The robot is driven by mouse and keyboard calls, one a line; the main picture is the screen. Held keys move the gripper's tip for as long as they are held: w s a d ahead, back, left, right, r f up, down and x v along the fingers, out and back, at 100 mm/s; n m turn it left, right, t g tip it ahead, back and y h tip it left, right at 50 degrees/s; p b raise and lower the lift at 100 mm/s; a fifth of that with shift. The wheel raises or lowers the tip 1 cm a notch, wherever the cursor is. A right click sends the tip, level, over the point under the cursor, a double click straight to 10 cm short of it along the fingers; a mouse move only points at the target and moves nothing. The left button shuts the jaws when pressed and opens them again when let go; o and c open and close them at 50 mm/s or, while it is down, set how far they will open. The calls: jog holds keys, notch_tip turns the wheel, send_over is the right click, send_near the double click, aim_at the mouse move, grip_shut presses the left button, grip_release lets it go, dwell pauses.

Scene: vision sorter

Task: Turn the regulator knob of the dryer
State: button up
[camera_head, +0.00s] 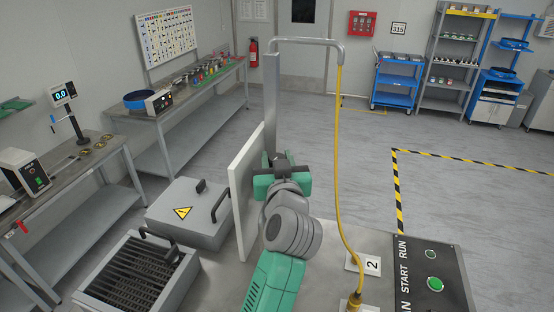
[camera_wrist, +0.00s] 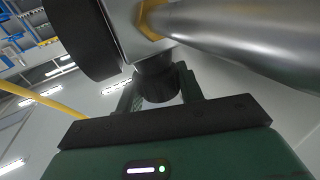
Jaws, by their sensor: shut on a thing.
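In the wrist view, the dark round regulator knob (camera_wrist: 158,86) sits below a grey block with a brass-coloured fitting (camera_wrist: 150,18). The two fingers of my gripper (camera_wrist: 159,92) lie on either side of the knob and are shut on it. A black round part (camera_wrist: 78,38), perhaps a gauge, is at the upper left, and a silver cylinder (camera_wrist: 245,30) is at the upper right. In the head view, my gripper (camera_head: 282,160) is beside a grey upright post (camera_head: 271,105). The knob cannot be made out there.
A white panel (camera_head: 247,190) stands just left of my arm. A yellow hose (camera_head: 338,150) hangs from a bent pipe on the right. A grey box with a warning sign (camera_head: 190,212) and a slotted box (camera_head: 140,275) are at the left. The floor on the right is open.

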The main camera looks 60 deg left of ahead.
jog(key=o, duration=0.7)
